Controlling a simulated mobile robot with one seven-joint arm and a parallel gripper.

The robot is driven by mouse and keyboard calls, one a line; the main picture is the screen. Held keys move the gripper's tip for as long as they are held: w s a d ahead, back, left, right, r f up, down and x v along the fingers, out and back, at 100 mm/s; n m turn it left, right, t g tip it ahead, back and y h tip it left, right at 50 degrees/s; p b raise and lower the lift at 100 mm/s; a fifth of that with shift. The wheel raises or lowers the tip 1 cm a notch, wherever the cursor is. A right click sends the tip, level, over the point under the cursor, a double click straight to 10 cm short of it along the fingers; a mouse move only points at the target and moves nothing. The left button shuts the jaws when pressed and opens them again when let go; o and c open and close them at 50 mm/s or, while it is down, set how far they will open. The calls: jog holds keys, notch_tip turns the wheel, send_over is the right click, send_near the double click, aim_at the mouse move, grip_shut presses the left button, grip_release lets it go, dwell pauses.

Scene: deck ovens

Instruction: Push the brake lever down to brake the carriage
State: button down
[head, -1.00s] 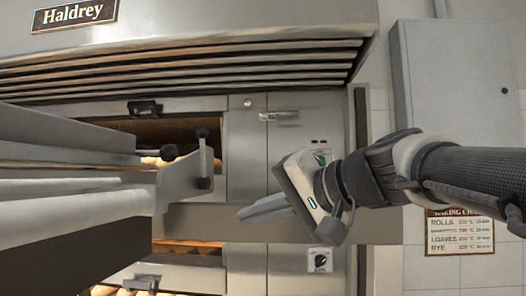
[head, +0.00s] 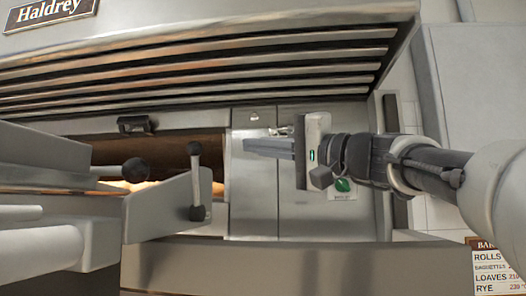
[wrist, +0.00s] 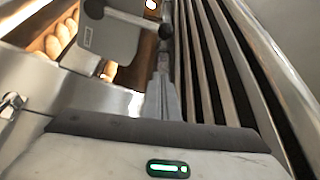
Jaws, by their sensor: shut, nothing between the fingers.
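The brake lever (head: 195,180) is a short grey bar with dark round ends, standing nearly upright on a grey metal bracket plate (head: 158,213) of the carriage (head: 40,185). My gripper (head: 248,146) points left, fingers shut and empty, to the right of the lever and about level with its upper end, with a gap in the picture. In the wrist view, the lever (wrist: 133,17) and plate (wrist: 104,42) lie beyond my fingertips (wrist: 160,78). I cannot tell the exact depth between fingertips and lever.
Behind stands the oven front with an open deck (head: 170,150) holding bread, and a slatted hood (head: 210,65) above. A dark knob (head: 135,170) shows left of the lever. An oven latch handle (head: 282,131) sits just behind my gripper.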

jog(key=p+x, duration=0.4)
jog(key=x, duration=0.6)
jog(key=s, duration=0.1)
jog(key=s+f, duration=0.1)
jog(key=s+a, duration=0.1)
jog(key=shift+s+f, duration=0.35)
jog(key=shift+f+b, duration=0.15)
jog(key=shift+b, duration=0.45)
jog(key=s+f+n+g+y+b, duration=0.3)
jog(key=s+n+b, duration=0.6)
jog(key=b, duration=1.5)
jog(key=shift+s+a+f+n+y, duration=0.15)
jog(key=shift+a+f+n+y, duration=0.15)
jog(key=shift+f+n+y, duration=0.5)
jog(key=shift+f, duration=0.15)
